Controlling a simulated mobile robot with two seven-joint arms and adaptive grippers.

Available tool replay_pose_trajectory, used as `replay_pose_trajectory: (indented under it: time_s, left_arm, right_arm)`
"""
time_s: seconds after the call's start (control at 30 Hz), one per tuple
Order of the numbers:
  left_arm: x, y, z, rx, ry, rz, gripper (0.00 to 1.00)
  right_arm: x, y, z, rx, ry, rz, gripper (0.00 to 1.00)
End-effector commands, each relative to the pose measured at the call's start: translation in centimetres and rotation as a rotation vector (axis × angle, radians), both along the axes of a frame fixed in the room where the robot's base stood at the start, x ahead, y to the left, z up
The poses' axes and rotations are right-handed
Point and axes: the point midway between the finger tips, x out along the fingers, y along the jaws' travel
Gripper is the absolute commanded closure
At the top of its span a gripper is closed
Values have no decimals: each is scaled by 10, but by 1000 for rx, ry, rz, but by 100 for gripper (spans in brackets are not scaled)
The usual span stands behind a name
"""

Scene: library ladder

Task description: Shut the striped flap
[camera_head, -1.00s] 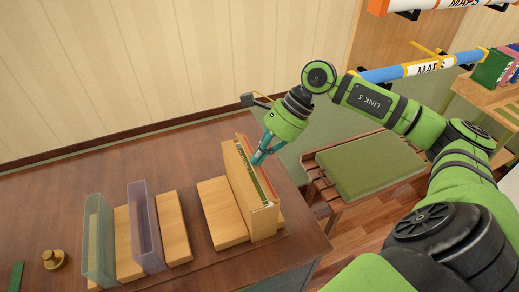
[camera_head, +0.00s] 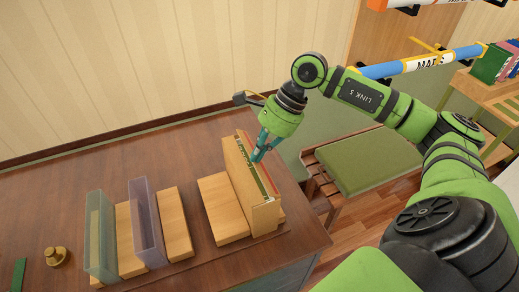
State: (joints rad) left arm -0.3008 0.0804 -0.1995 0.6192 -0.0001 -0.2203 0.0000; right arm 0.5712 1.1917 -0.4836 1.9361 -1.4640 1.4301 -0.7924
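A narrow upright wooden box (camera_head: 235,178) stands at the right end of the dark desk. Thin red, white and green edges (camera_head: 264,180) show along its open top and right side. I cannot make out clear stripes, so I cannot tell which part is the striped flap. My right gripper (camera_head: 257,154) reaches down from the upper right, its teal fingers at the far upper part of the box. The fingertips overlap its top edge; contact and finger gap are too small to tell. My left gripper is out of view.
A low wooden block (camera_head: 222,208) lies left of the box. Further left are a purple translucent holder (camera_head: 146,225), a teal one (camera_head: 100,238) and a brass knob-like object (camera_head: 56,256). A green-cushioned bench (camera_head: 368,160) stands right of the desk.

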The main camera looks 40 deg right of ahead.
Motion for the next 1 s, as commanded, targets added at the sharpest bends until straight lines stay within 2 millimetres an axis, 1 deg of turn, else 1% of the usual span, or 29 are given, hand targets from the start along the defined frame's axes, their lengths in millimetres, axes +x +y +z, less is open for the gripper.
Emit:
replay_pose_trajectory:
  time_s: [0.27,0.47,0.57,0.7,1.0]
  left_arm:
    - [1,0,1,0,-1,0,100]
    - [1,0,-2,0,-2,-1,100]
    - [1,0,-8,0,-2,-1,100]
    - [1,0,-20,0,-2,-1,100]
    - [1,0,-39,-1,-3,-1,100]
  right_arm:
    - [1,1,0,-56,12,0,100]
    - [2,4,-2,-137,29,2,100]
    - [1,5,-6,-151,36,1,100]
    - [2,10,-10,-148,34,0,100]
    - [4,15,-12,-148,34,0,100]
